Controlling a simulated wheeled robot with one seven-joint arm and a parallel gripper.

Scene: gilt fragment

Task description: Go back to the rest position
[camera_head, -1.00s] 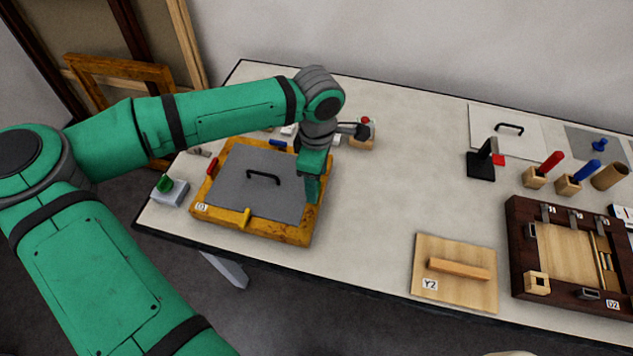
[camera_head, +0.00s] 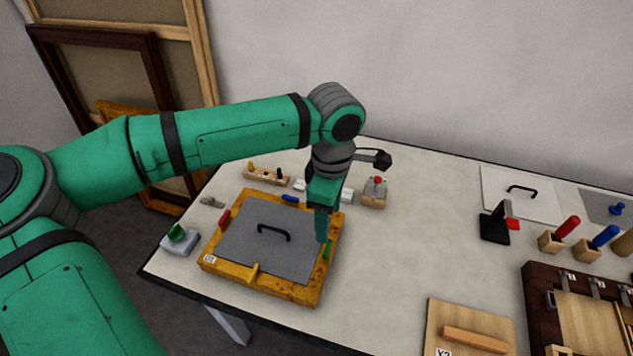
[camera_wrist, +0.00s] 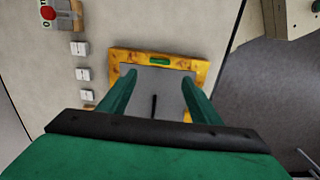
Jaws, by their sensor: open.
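My gripper (camera_head: 321,238) is open and empty, pointing down above the right side of a yellow gilt frame (camera_head: 214,266). In the wrist view its two fingers (camera_wrist: 160,88) stand apart with nothing between them, over the frame (camera_wrist: 121,57). The frame holds a grey panel (camera_head: 250,245) with a black handle (camera_head: 273,232). A green tab (camera_head: 327,248) on the frame's right side is just beside the fingertips in the head view; the green tab (camera_wrist: 158,61) also shows beyond the fingers in the wrist view.
Red (camera_head: 224,218), yellow (camera_head: 252,273) and blue (camera_head: 290,199) tabs sit on the frame. A block with a red knob (camera_head: 376,192) stands behind right. A black stand (camera_head: 495,224), tool holders and a dark frame (camera_head: 539,310) are further right. The table middle (camera_head: 415,250) is clear.

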